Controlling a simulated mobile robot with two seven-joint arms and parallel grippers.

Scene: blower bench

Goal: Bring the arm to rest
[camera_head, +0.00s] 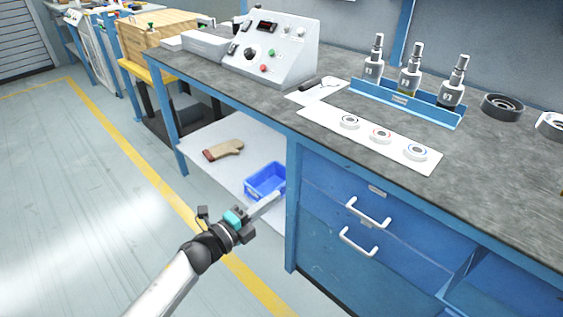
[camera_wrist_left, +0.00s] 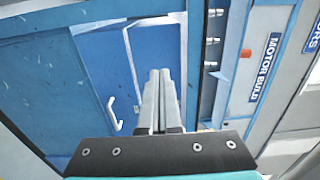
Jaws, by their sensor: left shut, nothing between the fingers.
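My left arm comes in from the bottom left in the head view. My left gripper (camera_head: 274,200) is out in front of the bench, near the blue leg beside the drawers. Its fingers are shut together and empty, and they also show closed in the left wrist view (camera_wrist_left: 159,75). My right gripper is in neither view.
The workbench (camera_head: 470,185) has blue drawers (camera_head: 335,205) with white handles. A blue bin (camera_head: 264,181) and a glove (camera_head: 224,150) lie on its lower shelf. Floor (camera_head: 90,200) at left is clear.

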